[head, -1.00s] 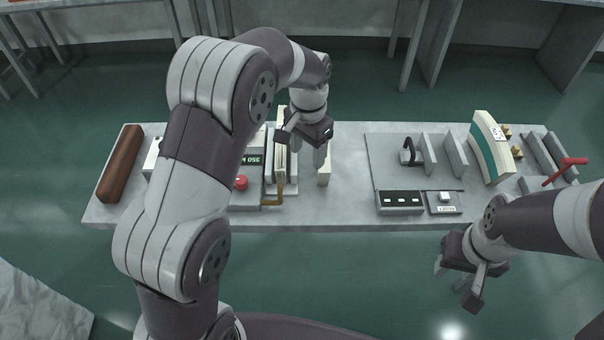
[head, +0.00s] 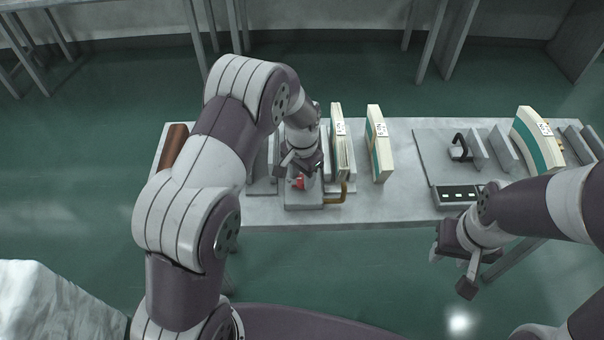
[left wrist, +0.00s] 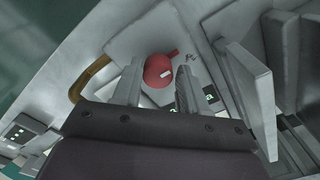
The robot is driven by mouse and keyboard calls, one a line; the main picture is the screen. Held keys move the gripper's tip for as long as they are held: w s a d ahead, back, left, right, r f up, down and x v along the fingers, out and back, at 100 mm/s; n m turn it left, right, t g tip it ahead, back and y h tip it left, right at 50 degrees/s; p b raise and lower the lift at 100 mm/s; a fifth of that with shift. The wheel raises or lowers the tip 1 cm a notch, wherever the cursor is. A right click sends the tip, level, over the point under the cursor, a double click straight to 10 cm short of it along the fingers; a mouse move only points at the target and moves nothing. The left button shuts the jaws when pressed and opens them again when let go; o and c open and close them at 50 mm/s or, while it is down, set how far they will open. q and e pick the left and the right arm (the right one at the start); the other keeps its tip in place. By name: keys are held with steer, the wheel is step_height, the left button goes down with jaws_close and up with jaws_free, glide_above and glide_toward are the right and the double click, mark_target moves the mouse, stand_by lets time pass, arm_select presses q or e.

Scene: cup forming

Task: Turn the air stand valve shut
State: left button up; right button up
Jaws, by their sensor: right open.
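The air stand (head: 305,202) is a grey box with a brass pipe, on the table left of the middle. Its red valve knob (head: 299,183) shows just below my left gripper (head: 301,172) in the head view. In the left wrist view the round red knob (left wrist: 158,71) has a pale mark and a short red lever. It lies between the fingertips of my left gripper (left wrist: 160,72), with small gaps; the fingers look open. The stand's display is partly hidden by a finger. My right gripper (head: 455,272) is open and empty in front of the table.
Two upright cream-and-green blocks (head: 379,145) stand right of the stand, the nearer one close to the brass pipe (head: 335,198). A grey plate (head: 430,160) with a black hook and upright grey slabs lies further right. Another cream-and-green block (head: 537,139) stands beyond. A brown roll (head: 173,146) lies at the left.

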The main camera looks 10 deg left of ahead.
arm_select(q)
steer(key=shift+d, duration=0.15)
steer(key=c, duration=0.6)
steer(key=shift+o, duration=0.2)
steer(key=shift+r+n, duration=0.1)
steer(key=shift+n, duration=0.2)
steer(key=shift+n+p, duration=0.35)
steer(key=shift+n, duration=0.65)
steer(key=n, duration=0.4)
steer(key=shift+w+r+p, duration=0.1)
steer(key=shift+p, duration=0.25)
steer(key=n, duration=0.5)
steer(key=shift+w+n+p, duration=0.1)
steer(key=shift+n+p, duration=0.25)
steer(key=shift+n, duration=0.05)
steer(key=n, duration=0.5)
steer(key=shift+n, duration=0.4)
